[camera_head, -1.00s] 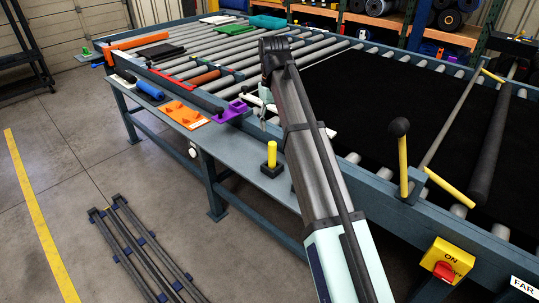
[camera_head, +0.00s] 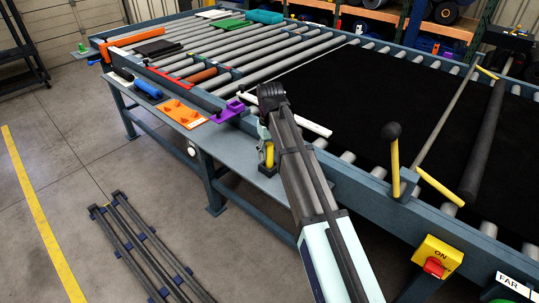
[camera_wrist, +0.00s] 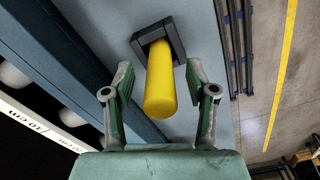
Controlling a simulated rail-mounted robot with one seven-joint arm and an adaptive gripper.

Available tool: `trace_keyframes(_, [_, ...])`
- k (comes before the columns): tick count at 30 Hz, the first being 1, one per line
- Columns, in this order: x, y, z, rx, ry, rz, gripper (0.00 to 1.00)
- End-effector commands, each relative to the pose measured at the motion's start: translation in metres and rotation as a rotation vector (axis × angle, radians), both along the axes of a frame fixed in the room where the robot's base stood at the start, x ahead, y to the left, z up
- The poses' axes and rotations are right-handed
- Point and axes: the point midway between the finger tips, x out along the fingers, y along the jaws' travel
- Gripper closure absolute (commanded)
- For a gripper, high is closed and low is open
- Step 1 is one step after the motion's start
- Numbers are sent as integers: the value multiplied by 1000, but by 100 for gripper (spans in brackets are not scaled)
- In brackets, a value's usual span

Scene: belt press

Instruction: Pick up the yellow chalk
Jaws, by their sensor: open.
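The yellow chalk (camera_wrist: 160,82) stands in a dark square holder (camera_wrist: 157,38) on the blue-grey side shelf (camera_head: 245,172). In the head view the chalk (camera_head: 269,154) is partly hidden by my gripper (camera_head: 264,142) and arm. In the wrist view my gripper (camera_wrist: 160,88) is open, with one green finger on each side of the chalk. Gaps show between the chalk and both fingers, and the chalk's near end lies between them.
The roller conveyor frame (camera_head: 345,175) runs along the shelf. A purple block (camera_head: 228,111), an orange plate (camera_head: 181,113) and a blue roller (camera_head: 147,88) lie farther along the shelf. A white ruler strip (camera_wrist: 35,122) lies on the conveyor. An upright lever (camera_head: 393,150) stands to the right.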

Motion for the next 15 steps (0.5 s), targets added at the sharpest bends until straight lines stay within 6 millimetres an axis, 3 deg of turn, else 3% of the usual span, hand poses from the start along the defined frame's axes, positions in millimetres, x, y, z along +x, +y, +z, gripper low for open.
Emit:
trace_keyframes(6, [-1, 0, -19, 0, 0, 0, 43])
trace_keyframes(14, [0, 0, -22, 0, -1, 0, 43])
trace_keyframes(15, [0, 0, -22, 0, -1, 0, 50])
